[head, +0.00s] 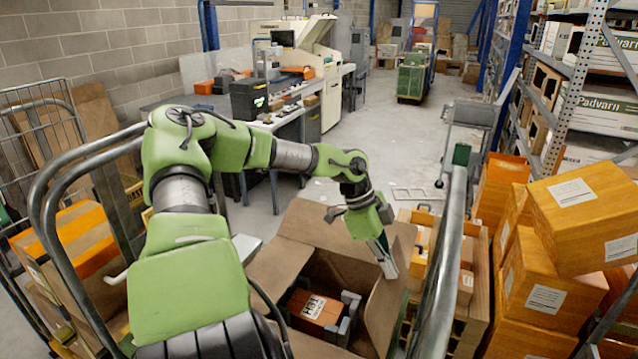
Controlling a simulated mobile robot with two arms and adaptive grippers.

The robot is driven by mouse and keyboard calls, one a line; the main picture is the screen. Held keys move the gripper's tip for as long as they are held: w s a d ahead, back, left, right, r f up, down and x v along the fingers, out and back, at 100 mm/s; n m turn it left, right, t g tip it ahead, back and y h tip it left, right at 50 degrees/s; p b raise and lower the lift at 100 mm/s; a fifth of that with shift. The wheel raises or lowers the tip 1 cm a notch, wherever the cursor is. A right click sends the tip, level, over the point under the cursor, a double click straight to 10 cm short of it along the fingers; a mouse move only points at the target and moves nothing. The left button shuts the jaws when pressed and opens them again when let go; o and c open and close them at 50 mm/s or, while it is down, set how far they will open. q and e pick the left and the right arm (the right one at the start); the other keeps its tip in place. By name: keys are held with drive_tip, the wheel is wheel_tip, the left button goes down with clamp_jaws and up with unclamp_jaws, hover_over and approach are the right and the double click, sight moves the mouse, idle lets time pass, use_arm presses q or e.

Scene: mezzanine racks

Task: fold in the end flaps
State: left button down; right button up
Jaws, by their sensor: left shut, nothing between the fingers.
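An open cardboard box (290,262) stands low in front of me at the picture's lower middle. Its flaps stand up or splay outward; the right-hand flap (386,300) rises beside my left gripper. Inside lies an orange item with a white label (316,307), set in grey packing pieces (349,312). My left gripper (389,268) points down at the box's right side, close to the far and right flaps. It is shut and empty; whether it touches a flap I cannot tell. My left arm hides the box's near left part. My right gripper is not in view.
Metal rails (440,265) of a cart flank the box. Orange-brown cartons (583,215) are stacked at the right, with a wooden crate (475,290) beside them. A caged trolley with a carton (75,245) stands left. The aisle floor (400,150) beyond is mostly clear.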

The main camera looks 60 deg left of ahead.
use_arm(q)
drive_tip(key=shift+s+a+r, duration=0.1)
drive_tip(key=shift+s+a, duration=0.1)
drive_tip(key=shift+a, duration=0.05)
drive_tip(key=shift+s+a, duration=0.15)
drive_tip(key=shift+a, duration=0.05)
drive_tip(key=shift+s+a, duration=1.45)
drive_tip(key=shift+a, duration=0.2)
wheel_tip(320, 180, up, 7)
